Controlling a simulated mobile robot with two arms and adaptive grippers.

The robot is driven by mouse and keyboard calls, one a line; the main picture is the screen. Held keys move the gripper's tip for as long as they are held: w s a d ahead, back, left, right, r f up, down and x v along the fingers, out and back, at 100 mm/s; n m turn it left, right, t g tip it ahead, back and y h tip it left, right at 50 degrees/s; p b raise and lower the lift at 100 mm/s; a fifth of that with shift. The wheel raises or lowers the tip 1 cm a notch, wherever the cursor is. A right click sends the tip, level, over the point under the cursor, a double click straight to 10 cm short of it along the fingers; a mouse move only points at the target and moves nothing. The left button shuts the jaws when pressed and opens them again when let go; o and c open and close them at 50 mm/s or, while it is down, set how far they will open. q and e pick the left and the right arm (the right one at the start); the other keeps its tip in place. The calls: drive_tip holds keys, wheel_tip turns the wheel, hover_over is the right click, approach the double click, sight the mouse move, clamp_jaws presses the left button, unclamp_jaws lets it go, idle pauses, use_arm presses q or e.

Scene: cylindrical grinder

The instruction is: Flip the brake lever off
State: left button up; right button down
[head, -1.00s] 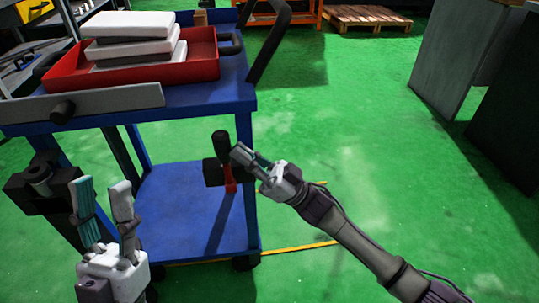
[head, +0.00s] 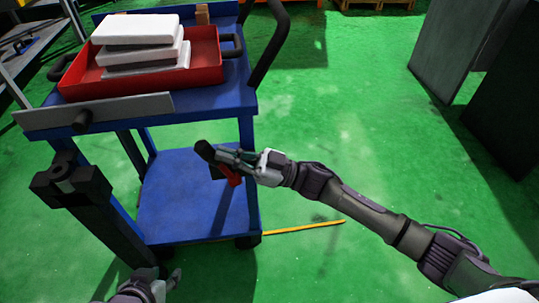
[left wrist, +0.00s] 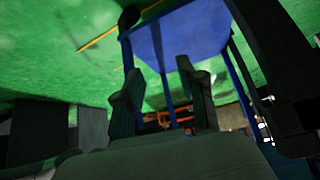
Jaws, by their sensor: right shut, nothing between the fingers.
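The brake lever (head: 232,179) has a red stem and a black knob (head: 204,149). In the head view it is beside the right side of the blue cart, with its knob leaning to the left. My right gripper (head: 226,157) is shut, with its fingertips right by the knob and over part of the stem. I cannot tell whether they touch it. My left gripper (head: 150,287) is low at the bottom left edge, partly cut off. In the left wrist view its two fingers (left wrist: 158,88) are spread apart with nothing between them.
The blue cart (head: 190,205) has a lower shelf and carries a red tray (head: 205,75) with pale slabs (head: 140,28). A dark post with a bracket (head: 70,182) stands at its left. Green floor (head: 370,140) is clear on the right, before dark panels (head: 505,110).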

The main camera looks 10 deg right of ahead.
drive_tip(key=shift+a+p, duration=0.5)
drive_tip(key=shift+a, duration=0.05)
drive_tip(key=shift+a+f, duration=0.1)
use_arm(q)
drive_tip(key=s+a+f+g+y, duration=0.1)
drive_tip(key=s+a+g, duration=0.1)
drive_tip(key=s+g, duration=0.2)
drive_tip(key=s, duration=0.2)
drive_tip(key=shift+s+f, duration=0.35)
drive_tip(key=shift+s, duration=0.05)
use_arm(e)
drive_tip(key=shift+s, duration=0.1)
use_arm(q)
drive_tip(key=shift+r, duration=0.15)
